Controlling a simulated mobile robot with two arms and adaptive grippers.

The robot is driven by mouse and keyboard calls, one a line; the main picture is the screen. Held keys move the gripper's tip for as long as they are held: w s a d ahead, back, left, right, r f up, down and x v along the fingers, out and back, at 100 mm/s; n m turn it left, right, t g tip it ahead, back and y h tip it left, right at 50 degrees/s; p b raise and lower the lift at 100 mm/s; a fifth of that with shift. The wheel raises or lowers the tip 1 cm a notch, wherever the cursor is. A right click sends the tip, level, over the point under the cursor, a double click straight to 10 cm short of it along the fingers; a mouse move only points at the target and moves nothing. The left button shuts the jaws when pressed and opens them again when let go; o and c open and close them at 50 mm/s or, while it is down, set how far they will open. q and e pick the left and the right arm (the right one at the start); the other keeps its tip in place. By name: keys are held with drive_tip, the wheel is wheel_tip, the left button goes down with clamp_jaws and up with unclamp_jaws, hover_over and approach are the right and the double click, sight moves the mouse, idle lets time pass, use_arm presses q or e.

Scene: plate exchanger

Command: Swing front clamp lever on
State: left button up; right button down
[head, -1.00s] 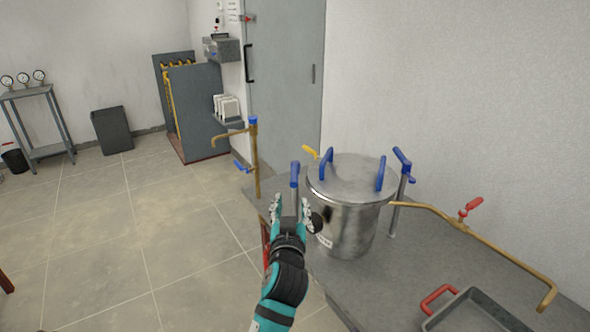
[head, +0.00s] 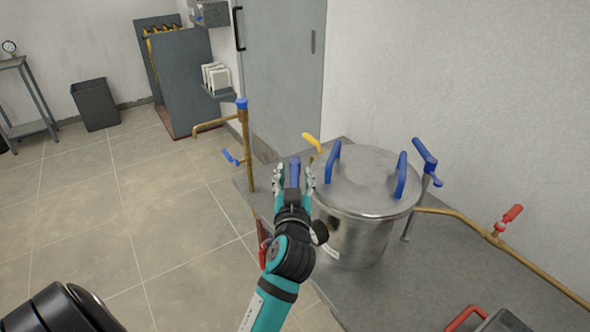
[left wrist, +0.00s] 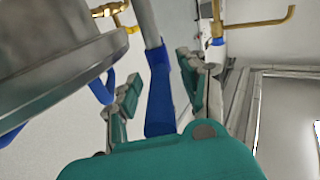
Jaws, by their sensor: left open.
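The steel pot (head: 355,235) stands on a grey bench with its lid (head: 365,180) on. The front clamp lever (head: 294,163) is a blue handle beside the pot's left side; in the left wrist view the blue handle (left wrist: 160,100) sits on a grey rod. My left gripper (head: 294,182) is open, with one finger on each side of this lever. The wrist view shows gaps between the handle and the fingers, so I see no grip. The second clamp lever (head: 425,155), also blue, stands upright at the right of the pot. My right gripper is not in view.
Two blue lid handles (head: 401,175) stick up from the lid. A brass pipe with a red valve (head: 508,218) runs right. The bench front is free.

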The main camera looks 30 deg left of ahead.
use_arm(q)
drive_tip(key=shift+s+d, duration=0.1)
drive_tip(key=shift+c, duration=0.3)
clamp_jaws()
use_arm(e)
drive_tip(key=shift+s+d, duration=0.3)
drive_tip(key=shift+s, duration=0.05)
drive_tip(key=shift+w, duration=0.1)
use_arm(q)
drive_tip(key=shift+r, duration=0.1)
